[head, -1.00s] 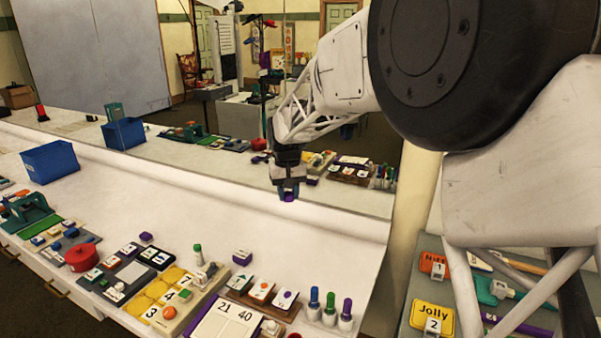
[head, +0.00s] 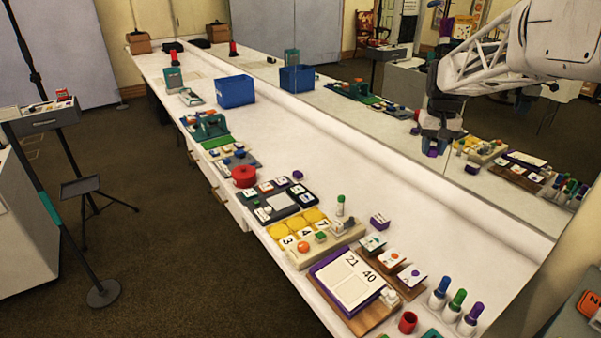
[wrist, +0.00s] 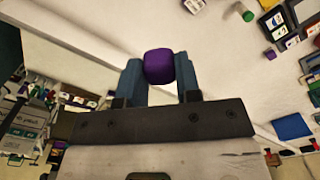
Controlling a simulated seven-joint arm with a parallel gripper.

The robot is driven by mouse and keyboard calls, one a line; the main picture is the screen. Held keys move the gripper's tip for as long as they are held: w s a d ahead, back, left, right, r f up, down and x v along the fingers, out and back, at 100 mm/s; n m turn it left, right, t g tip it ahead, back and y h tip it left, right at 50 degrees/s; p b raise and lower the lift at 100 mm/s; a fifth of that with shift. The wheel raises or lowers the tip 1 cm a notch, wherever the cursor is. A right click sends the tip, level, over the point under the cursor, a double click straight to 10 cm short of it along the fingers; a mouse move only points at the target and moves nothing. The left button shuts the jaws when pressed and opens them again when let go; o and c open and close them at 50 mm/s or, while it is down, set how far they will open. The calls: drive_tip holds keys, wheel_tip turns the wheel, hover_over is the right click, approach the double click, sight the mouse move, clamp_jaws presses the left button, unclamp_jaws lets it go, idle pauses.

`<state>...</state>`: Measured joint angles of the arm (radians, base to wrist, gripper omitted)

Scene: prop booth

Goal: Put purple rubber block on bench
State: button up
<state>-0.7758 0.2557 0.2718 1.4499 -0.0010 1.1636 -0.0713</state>
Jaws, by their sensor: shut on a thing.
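The purple rubber block (wrist: 159,66) is pinched between the two blue-grey fingers of my gripper (wrist: 159,80) in the wrist view. In the head view my gripper (head: 437,147) hangs at the right, fingers down. The purple block (head: 432,153) shows small and partly hidden at its tips. It looks held above the bench surface, though the exact height is hard to tell. The long white bench (head: 335,140) runs from front right to far left.
Number boards (head: 352,277), yellow pads, a red round tin (head: 244,176) and capped markers (head: 459,301) line the bench's front edge. A purple-sided block (head: 379,221) stands near the boards. A blue bin (head: 235,91) stands farther back. A mirror backs the bench; its middle strip is clear.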

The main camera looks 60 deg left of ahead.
drive_tip(key=s+a+n, duration=0.3)
drive_tip(key=s+a, duration=0.2)
drive_tip(key=a, duration=0.5)
drive_tip(key=s+a+n, duration=0.2)
drive_tip(key=s+a, duration=0.2)
drive_tip(key=a, duration=0.5)
drive_tip(key=s+a+n, duration=0.3)
drive_tip(key=s+a, duration=0.2)
drive_tip(key=a, duration=0.5)
wheel_tip(320, 180, down, 28)
drive_tip(key=shift+d+r, duration=0.1)
drive_tip(key=shift+w, duration=0.1)
hover_over(316, 184)
drive_tip(key=shift+d+f, duration=0.1)
drive_tip(key=shift+f, duration=0.65)
drive_tip(key=shift+f, duration=1.75)
drive_tip(key=shift+f, duration=0.1)
